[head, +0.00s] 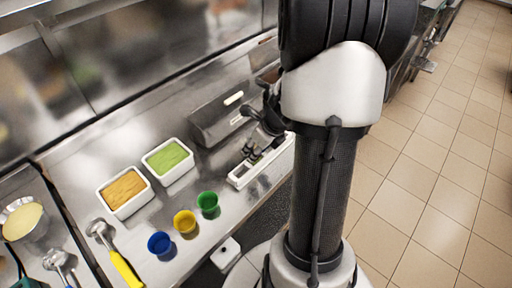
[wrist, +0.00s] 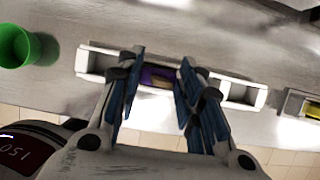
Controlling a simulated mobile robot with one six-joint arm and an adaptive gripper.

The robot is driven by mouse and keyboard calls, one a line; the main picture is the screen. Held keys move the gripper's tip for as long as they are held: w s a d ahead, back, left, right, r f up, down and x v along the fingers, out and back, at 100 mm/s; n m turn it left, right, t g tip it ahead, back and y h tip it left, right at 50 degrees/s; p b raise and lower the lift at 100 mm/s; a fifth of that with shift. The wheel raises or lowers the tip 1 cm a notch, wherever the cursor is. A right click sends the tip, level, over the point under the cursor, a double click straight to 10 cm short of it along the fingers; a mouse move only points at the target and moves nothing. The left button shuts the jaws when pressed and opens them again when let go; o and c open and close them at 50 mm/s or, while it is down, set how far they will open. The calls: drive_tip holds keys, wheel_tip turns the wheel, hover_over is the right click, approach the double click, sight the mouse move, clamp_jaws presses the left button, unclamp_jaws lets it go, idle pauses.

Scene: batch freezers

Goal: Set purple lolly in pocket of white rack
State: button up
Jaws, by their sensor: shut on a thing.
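The white rack (wrist: 95,62) is a long, narrow holder with open pockets at both ends, lying on the steel counter. It also shows in the head view (head: 239,180), partly hidden by my arm. My gripper (wrist: 160,95) is over the middle of the rack, its blue-padded fingers on either side of the purple lolly (wrist: 150,73). The gripper is shut on the lolly. A tan patch shows beside the purple. I cannot tell whether the lolly is inside a pocket or just above it. In the head view my gripper (head: 255,153) is at the rack, and the lolly cannot be made out.
Green (head: 208,204), yellow (head: 185,223) and blue (head: 161,245) cups stand left of the rack. Tubs of green (head: 168,161) and orange (head: 124,192) filling stand farther left. A steel box (head: 219,117) is behind the rack. A scoop (head: 118,258) lies at lower left.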

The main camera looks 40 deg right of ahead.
drive_tip(key=shift+f, duration=0.15)
drive_tip(key=o, duration=1.1)
drive_tip(key=v, duration=1.2)
